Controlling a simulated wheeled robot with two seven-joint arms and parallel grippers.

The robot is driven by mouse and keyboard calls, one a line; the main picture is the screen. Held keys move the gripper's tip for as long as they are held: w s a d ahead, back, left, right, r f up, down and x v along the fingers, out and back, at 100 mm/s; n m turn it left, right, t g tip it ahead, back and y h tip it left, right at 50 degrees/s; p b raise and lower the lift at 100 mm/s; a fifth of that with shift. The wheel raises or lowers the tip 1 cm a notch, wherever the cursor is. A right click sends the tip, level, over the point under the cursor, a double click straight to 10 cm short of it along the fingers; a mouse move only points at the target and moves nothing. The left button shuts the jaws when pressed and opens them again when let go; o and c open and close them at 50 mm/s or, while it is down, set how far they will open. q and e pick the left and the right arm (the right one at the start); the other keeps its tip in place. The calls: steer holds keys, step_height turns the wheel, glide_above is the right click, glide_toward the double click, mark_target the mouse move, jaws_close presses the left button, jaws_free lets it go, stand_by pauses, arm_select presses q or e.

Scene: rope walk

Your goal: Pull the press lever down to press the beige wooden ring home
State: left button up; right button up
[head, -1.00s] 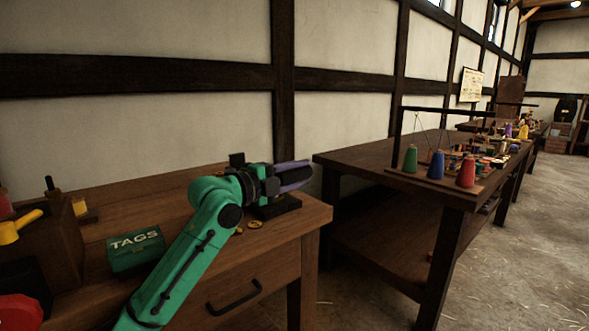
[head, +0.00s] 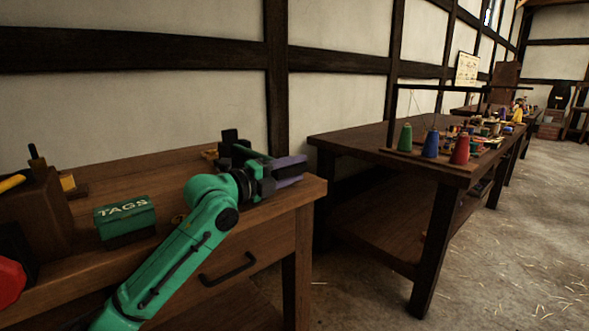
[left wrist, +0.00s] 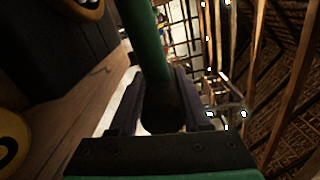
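My left gripper (head: 290,171) is over the right end of the wooden bench, at a small dark press (head: 230,143). A green bar (head: 254,154), which looks like the press lever, shows just behind the gripper. In the left wrist view the green bar (left wrist: 147,42) runs down between the two dark purple fingers of the gripper (left wrist: 157,98) to a dark rounded end. The fingers stand apart on either side of it, and I see no clear grip on it. The beige wooden ring is not discernible. My right gripper is not in view.
A green TAGS box (head: 125,219) stands on the bench (head: 160,178), left of my arm. A second table (head: 350,137) to the right carries green, blue and red cones. A gap of floor separates the tables. Yellow round pieces (left wrist: 10,150) show in the left wrist view.

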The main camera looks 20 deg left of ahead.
arm_select(q)
steer(key=o, duration=0.3)
steer(key=shift+f, duration=0.3)
steer(key=shift+r, duration=0.2)
